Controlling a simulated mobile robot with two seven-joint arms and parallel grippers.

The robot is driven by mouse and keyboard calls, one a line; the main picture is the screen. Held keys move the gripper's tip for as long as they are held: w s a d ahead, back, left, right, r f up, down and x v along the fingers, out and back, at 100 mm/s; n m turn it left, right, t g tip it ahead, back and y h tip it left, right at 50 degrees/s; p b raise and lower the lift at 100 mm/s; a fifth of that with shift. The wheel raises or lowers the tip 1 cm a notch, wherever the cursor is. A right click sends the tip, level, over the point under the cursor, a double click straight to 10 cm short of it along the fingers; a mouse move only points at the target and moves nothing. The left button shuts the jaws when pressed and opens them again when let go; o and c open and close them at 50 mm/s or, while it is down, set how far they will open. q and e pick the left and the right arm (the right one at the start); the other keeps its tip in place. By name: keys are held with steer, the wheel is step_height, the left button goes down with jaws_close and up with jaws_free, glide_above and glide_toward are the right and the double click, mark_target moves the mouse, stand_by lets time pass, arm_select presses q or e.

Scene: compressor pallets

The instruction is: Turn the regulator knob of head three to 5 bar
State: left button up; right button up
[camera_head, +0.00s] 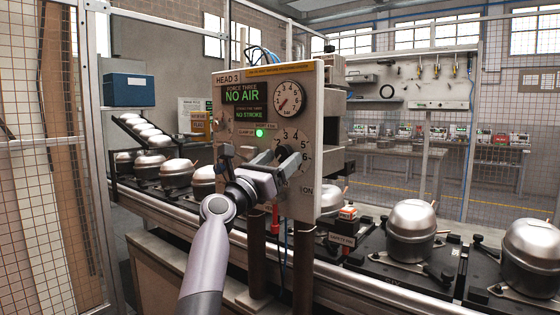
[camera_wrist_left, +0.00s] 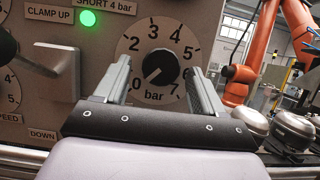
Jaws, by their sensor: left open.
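The head three panel (camera_head: 228,85) carries a green-lit sign reading NO AIR. The black regulator knob (camera_wrist_left: 160,67) sits in a round dial marked in bar; its white pointer mark points to the lower left, near the low end of the scale. In the head view the knob (camera_head: 286,153) is partly hidden by my gripper. My left gripper (camera_wrist_left: 160,64) is open, with one finger on each side of the knob; I cannot tell whether they touch it. It also shows in the head view (camera_head: 279,161). The pressure gauge (camera_head: 289,98) above has its needle to the lower left.
A grey lever (camera_wrist_left: 62,75) stands out from the panel left of the dial, close to my left finger. A green lamp (camera_wrist_left: 87,18) is lit. Compressors (camera_head: 411,228) on black pallets line the conveyor on both sides. An orange robot arm (camera_wrist_left: 262,45) stands behind at right.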

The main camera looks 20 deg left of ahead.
arm_select(q)
steer(key=shift+w+d+r, duration=0.1)
steer(key=shift+w+r, duration=0.05)
steer(key=shift+w, duration=0.15)
steer(key=c, duration=1.1)
steer(key=shift+o, duration=0.2)
steer(key=shift+m, duration=0.4)
